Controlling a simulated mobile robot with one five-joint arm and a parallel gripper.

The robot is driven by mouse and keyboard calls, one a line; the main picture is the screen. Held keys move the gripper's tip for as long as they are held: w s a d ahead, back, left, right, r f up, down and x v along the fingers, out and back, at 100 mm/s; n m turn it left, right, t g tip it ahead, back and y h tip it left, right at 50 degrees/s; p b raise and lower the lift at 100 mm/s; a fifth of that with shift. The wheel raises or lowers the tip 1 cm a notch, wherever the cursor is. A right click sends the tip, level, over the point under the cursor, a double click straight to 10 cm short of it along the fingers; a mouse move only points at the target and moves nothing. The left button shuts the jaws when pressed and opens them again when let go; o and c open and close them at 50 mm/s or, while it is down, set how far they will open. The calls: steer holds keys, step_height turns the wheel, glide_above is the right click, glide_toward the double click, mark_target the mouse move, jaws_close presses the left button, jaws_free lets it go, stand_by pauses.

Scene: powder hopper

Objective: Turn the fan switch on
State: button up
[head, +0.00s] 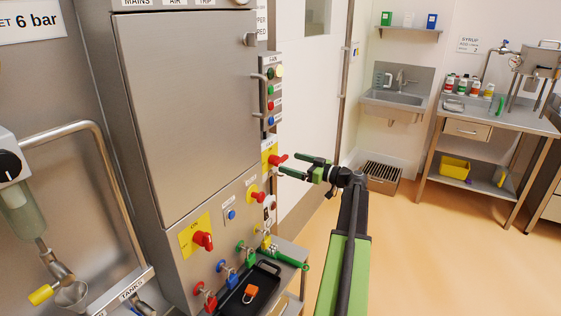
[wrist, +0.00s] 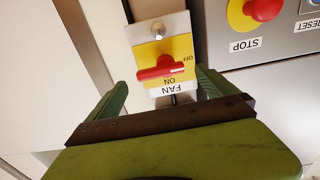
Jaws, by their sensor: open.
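The fan switch is a red handle (wrist: 160,69) on a yellow plate above a white FAN label (wrist: 174,90), which reads upside down in the wrist view. The handle lies nearly crosswise there, its right end close to the OFF mark; the ON mark is just below its middle. In the head view the red handle (head: 279,160) sticks out from the side of the steel cabinet. My gripper (head: 289,164) is open in front of it. In the wrist view the green fingers (wrist: 160,83) stand to either side of the handle, with no clear contact.
A red STOP button (wrist: 263,9) is right of the switch in the wrist view. The steel cabinet (head: 185,100) carries other knobs, and a black tray (head: 250,290) with a padlock is below. Open floor (head: 440,250) lies to the right.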

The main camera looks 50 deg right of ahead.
mark_target(284, 160)
steer(key=x, duration=0.5)
steer(key=shift+w, duration=0.15)
steer(key=c, duration=1.4)
